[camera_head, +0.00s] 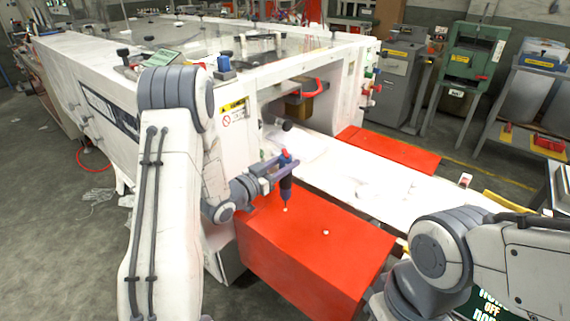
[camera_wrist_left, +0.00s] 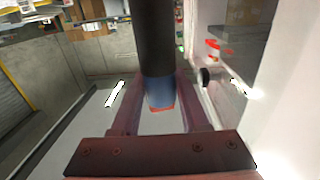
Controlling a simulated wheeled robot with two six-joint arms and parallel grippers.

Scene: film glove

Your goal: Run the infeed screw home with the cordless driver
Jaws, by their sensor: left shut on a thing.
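The cordless driver (camera_head: 286,187) is upright, dark in its lower part, with a blue and red top. My left gripper (camera_head: 283,166) is shut on it near its top, and it points down at the red cover (camera_head: 315,262). Its tip is at or just above a small white screw head (camera_head: 285,210); I cannot tell whether they touch. A second white screw head (camera_head: 326,232) stands to the right on the same cover. In the left wrist view the driver (camera_wrist_left: 157,45) shows between the fingers of my left gripper (camera_wrist_left: 160,112). My right gripper is out of frame.
The white machine body (camera_head: 90,75) rises behind and left of the cover. A white bed (camera_head: 385,180) runs beside it, with another red cover (camera_head: 390,149) beyond. My right arm fills the lower right. Grey floor is open at left.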

